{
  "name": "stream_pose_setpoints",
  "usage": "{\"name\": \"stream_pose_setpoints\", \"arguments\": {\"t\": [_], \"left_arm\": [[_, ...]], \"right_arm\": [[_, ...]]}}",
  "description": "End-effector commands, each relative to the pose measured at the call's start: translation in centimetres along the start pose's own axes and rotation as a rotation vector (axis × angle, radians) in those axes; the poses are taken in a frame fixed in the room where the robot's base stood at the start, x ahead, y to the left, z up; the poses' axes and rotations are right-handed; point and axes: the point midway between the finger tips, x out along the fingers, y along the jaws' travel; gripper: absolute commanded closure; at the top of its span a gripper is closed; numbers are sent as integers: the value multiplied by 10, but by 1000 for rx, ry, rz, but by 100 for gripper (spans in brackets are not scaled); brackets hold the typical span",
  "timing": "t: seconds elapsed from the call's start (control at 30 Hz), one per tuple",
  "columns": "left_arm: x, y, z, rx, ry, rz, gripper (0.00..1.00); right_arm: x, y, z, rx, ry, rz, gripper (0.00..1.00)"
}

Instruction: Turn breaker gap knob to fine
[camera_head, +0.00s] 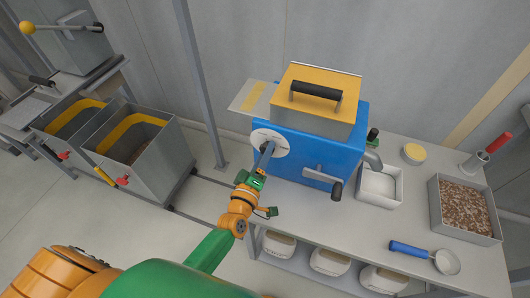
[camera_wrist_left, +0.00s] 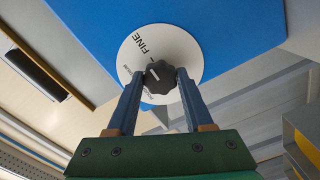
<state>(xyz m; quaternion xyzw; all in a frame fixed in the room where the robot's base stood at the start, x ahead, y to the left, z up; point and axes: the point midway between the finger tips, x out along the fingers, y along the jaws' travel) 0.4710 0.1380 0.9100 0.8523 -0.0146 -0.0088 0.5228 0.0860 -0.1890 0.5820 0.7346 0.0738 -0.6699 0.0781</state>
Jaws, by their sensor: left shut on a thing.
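The breaker gap knob is a dark, lobed knob (camera_wrist_left: 159,78) with a white pointer line, on a round white dial (camera_wrist_left: 186,50) on the side of the blue breaker box (camera_head: 318,145). My right gripper is not in view.
The box has a yellow lid with a black handle (camera_head: 316,90) and a crank (camera_head: 322,178) on its front. On the table (camera_head: 380,240) are a white tray (camera_head: 379,184), a tray of brown grain (camera_head: 465,208) and a blue-handled scoop (camera_head: 447,262). Grey bins (camera_head: 140,150) stand at left.

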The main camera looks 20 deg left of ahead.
Motion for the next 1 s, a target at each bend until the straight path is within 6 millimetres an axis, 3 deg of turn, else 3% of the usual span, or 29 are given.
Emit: {"name": "stream_pose_setpoints", "arguments": {"t": [0.5,0.53,0.63,0.9,1.0], "left_arm": [[0,-1,0,19,-1,-1,100],[0,-1,0,19,-1,-1,46],[0,0,0,19,-1,-1,19],[0,0,0,17,0,-1,19],[-11,-1,1,17,-1,-2,19]], "right_arm": [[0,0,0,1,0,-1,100],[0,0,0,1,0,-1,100],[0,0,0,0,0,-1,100],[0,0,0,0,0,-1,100],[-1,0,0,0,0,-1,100]]}}
